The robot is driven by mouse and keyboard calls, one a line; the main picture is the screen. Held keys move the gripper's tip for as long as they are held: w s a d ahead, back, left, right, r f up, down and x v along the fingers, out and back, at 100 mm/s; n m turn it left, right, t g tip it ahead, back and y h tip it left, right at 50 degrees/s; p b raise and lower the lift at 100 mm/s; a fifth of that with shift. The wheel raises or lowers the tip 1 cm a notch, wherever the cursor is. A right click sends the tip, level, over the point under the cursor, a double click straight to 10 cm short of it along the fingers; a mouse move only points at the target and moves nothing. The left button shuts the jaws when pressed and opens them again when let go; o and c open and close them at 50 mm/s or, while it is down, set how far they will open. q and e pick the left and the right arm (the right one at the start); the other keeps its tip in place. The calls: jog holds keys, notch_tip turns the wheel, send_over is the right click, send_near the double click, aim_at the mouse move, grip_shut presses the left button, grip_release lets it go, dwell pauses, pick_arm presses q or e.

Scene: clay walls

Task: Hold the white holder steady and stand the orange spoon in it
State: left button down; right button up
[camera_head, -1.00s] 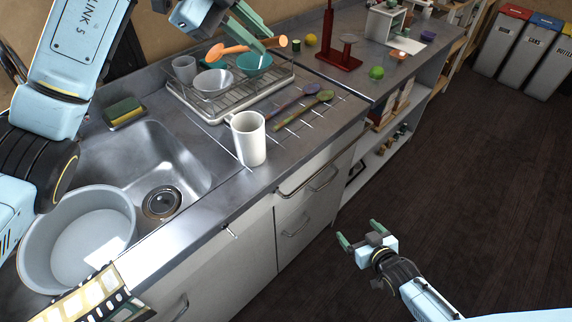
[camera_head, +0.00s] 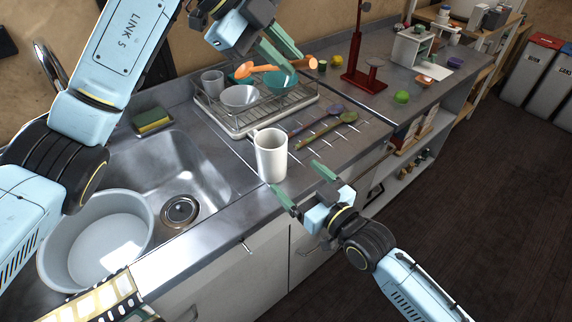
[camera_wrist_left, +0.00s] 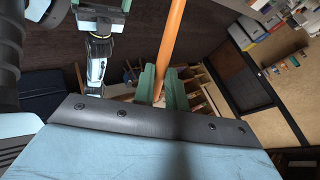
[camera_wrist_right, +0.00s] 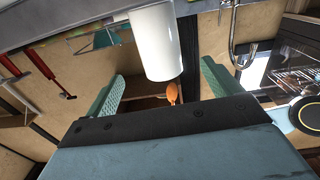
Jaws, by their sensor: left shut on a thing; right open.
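The spoon's handle also shows in the left wrist view (camera_wrist_left: 173,38). My right gripper (camera_head: 303,184) is open, just in front of the holder and apart from it. In the right wrist view the holder (camera_wrist_right: 157,43) lies ahead, between the lines of the two fingers.
A dish rack (camera_head: 238,131) with bowls and a cup stands behind the holder. Purple and green spoons (camera_head: 327,130) lie to its right. The sink (camera_head: 175,165) with a grey basin (camera_head: 60,250) is to the left. A red stand (camera_head: 357,75) is farther back.

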aim_at(280, 162)
jog(key=x, duration=1)
jog(key=shift+w+a, duration=0.15)
jog(key=shift+w, duration=0.1)
jog(key=c, duration=1.3)
pick_arm(q)
notch_tip(280, 162, down, 13)
dwell(0.5)
jog(key=c, duration=1.3)
grip_release()
jog(key=shift+c, duration=0.2)
